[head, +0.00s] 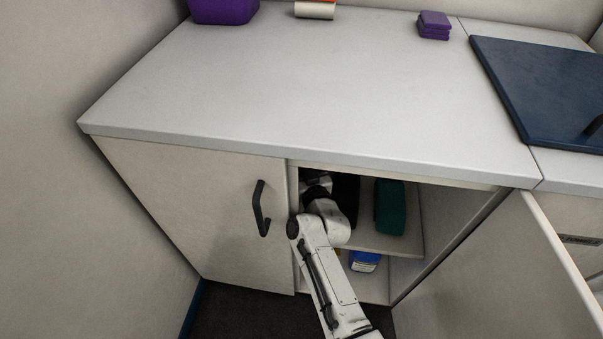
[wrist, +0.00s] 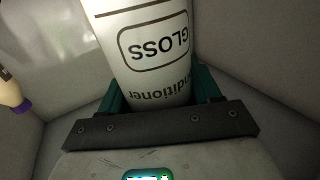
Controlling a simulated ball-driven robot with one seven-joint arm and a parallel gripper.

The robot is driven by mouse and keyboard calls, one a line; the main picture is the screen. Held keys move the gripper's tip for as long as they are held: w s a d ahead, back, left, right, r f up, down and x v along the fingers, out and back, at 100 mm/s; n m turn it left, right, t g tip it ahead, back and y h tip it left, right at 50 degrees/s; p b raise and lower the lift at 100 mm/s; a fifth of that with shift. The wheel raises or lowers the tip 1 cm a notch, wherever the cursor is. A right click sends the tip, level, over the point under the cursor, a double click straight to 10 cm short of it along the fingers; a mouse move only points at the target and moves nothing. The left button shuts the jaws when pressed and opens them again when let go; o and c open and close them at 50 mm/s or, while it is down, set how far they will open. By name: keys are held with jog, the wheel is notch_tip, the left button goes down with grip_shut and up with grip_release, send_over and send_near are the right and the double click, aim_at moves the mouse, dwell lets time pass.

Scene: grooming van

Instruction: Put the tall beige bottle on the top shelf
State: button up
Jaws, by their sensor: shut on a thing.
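The beige bottle (wrist: 150,45) fills the upper middle of the wrist view. Its pale side carries dark lettering, "GLOSS" and "conditioner", upside down in the picture. My gripper (wrist: 160,92) is shut on it, with a green finger on each side. The bottle's ends are out of the picture. In the head view my arm reaches into the open cabinet, and the gripper and bottle are hidden inside. The cabinet's shelf (head: 375,240) shows at mid height; I cannot tell whether the bottle touches it.
A dark green item (head: 390,206) stands on that shelf at right. A blue container (head: 364,262) is below it. The open door (head: 500,265) stands at right; the closed door (head: 200,215) is at left. A yellowish bottle with a purple cap (wrist: 24,106) shows at the wrist view's left edge.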

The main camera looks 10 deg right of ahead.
jog(key=shift+f+b, duration=0.8)
jog(key=shift+f, duration=0.55)
jog(key=shift+f, duration=0.2)
jog(key=o, duration=1.4)
jog(key=shift+o, duration=0.2)
jog(key=shift+r, duration=0.1)
jog(key=shift+s+r, duration=0.1)
jog(key=shift+s, duration=0.15)
jog(key=s+d+p, duration=0.2)
jog(key=s+p, duration=0.6)
jog(key=s, duration=0.3)
jog(key=shift+s, duration=0.25)
